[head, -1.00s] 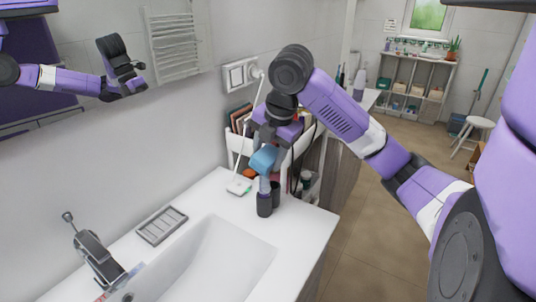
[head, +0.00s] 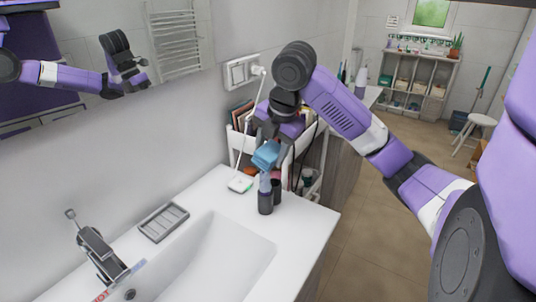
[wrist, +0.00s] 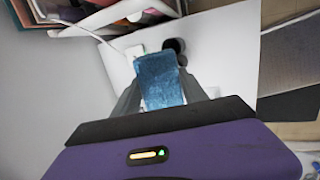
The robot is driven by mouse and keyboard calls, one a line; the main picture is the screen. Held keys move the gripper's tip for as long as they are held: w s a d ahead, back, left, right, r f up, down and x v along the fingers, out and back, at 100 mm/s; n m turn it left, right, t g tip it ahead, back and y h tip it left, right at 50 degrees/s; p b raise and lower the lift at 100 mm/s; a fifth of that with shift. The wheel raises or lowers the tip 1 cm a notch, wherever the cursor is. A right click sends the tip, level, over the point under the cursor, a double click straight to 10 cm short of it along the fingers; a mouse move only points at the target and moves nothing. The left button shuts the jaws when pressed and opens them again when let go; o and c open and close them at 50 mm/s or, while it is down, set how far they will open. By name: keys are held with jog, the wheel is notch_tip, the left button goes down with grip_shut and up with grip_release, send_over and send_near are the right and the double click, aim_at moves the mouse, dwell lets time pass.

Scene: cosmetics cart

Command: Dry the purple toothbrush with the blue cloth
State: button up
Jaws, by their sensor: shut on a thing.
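The blue cloth (head: 266,154) hangs from my gripper (head: 272,138), which is shut on it. In the wrist view the cloth (wrist: 160,80) sits between the two fingers (wrist: 163,98). It is just above two dark cups (head: 265,203) at the back corner of the sink counter. A pale bluish-grey piece (head: 265,183) shows between the cloth and the front cup; I cannot tell whether it is part of a toothbrush. I cannot make out the purple toothbrush for certain. In the wrist view the cloth partly covers the cups (wrist: 176,46).
A white charger (head: 240,184) with a cable lies left of the cups. A cart (head: 310,180) with books and bottles stands behind the counter. The soap tray (head: 163,222), faucet (head: 98,250) and sink basin (head: 225,262) are in front. The wall is close on the left.

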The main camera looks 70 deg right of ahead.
jog(key=shift+r+p, duration=3.25)
jog(key=shift+r, duration=0.4)
jog(key=shift+f, duration=0.1)
